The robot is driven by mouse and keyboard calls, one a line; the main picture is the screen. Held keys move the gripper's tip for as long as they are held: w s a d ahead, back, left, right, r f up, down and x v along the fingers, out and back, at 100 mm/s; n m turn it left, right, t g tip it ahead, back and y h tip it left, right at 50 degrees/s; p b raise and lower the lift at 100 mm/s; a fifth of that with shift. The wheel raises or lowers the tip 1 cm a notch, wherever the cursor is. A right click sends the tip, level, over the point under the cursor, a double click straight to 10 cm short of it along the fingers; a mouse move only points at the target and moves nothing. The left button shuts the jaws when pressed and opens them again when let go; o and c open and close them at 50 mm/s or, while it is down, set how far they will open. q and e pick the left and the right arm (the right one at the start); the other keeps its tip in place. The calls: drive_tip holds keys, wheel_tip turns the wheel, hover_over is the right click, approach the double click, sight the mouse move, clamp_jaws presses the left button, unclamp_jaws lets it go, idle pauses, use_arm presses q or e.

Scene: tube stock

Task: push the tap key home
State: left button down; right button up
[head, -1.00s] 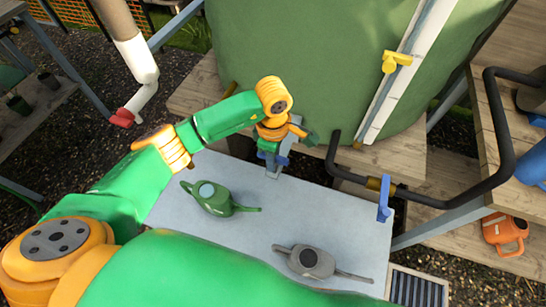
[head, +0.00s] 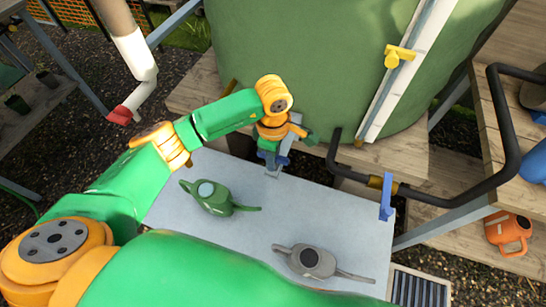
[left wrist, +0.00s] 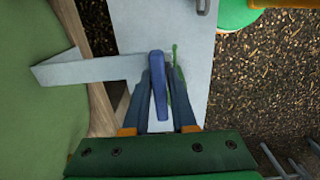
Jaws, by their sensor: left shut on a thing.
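My left gripper (head: 272,156) is at the far edge of the grey table, in front of the green tank. It is shut on a blue key-like piece, which shows between the two fingers in the left wrist view (left wrist: 159,86). A pale grey bracket (left wrist: 92,70) runs from the tank side to the blue piece. In the head view the gripper mostly hides the piece, and I cannot tell how deep it sits. A second blue handle (head: 386,198) stands upright by the black pipe, apart from the gripper. My right gripper is not in view.
A green watering can (head: 213,198) and a grey one (head: 312,262) stand on the grey table (head: 330,210). The green tank (head: 300,60) rises behind. A black pipe (head: 505,130) bends around at the right. The table between the cans and the pipe is clear.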

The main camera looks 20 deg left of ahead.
use_arm(q)
drive_tip(key=shift+s+f+b, duration=0.15)
drive_tip(key=shift+f+b, duration=0.05)
drive_tip(key=shift+b, duration=0.2)
idle(0.8)
idle(0.4)
drive_tip(key=c, duration=0.6)
unclamp_jaws()
drive_tip(key=shift+c, duration=0.2)
wheel_tip(320, 180, up, 8)
drive_tip(key=shift+f+b, duration=0.25)
drive_tip(key=shift+b, duration=0.1)
